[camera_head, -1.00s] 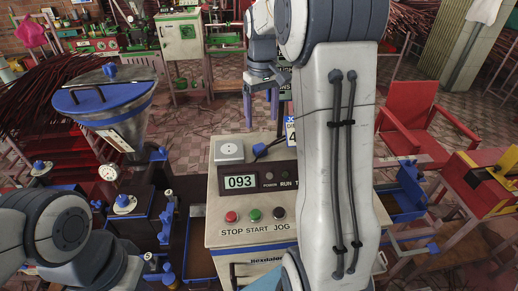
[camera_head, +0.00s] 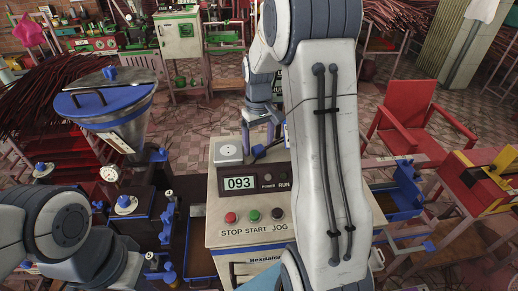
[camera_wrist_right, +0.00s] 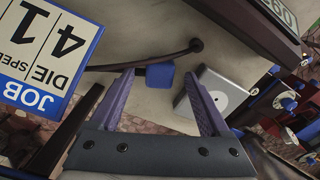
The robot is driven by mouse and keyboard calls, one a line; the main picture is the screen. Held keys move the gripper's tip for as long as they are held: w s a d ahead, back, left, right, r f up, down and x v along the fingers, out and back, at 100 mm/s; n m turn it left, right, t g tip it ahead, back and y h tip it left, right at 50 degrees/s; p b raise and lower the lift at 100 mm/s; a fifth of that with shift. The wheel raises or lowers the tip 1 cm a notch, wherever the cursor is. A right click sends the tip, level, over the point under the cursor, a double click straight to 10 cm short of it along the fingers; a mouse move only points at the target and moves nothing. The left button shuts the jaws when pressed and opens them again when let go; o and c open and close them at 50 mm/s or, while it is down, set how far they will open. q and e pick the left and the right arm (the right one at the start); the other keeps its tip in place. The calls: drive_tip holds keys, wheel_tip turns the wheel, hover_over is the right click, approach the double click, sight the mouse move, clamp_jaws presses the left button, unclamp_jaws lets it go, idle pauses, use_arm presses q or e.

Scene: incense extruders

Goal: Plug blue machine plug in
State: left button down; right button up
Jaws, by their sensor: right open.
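The blue plug (camera_head: 258,151) lies on top of the beige control box (camera_head: 250,215), just right of the pale square socket plate (camera_head: 229,151). In the right wrist view the plug (camera_wrist_right: 160,76) is a small blue block, with the socket plate (camera_wrist_right: 215,97) beside it. My right gripper (camera_head: 262,133) is over the box top, pointing down. In the wrist view its open fingers (camera_wrist_right: 158,80) stand on either side of the plug, with gaps visible; I cannot tell how far above it they are. My left gripper is out of view.
A dark cord (camera_wrist_right: 145,59) curves near the plug. The JOB DIE sign (camera_wrist_right: 40,45) stands close to the right gripper. The blue-lidded hopper machine (camera_head: 108,95) is at left, a red chair (camera_head: 405,110) at right. My right forearm hides part of the box.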

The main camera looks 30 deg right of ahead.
sight(259, 148)
drive_tip(key=shift+f, duration=0.3)
drive_tip(key=shift+c, duration=0.3)
clamp_jaws()
wheel_tip(259, 148, up, 10)
drive_tip(key=b, duration=0.1)
idle(0.4)
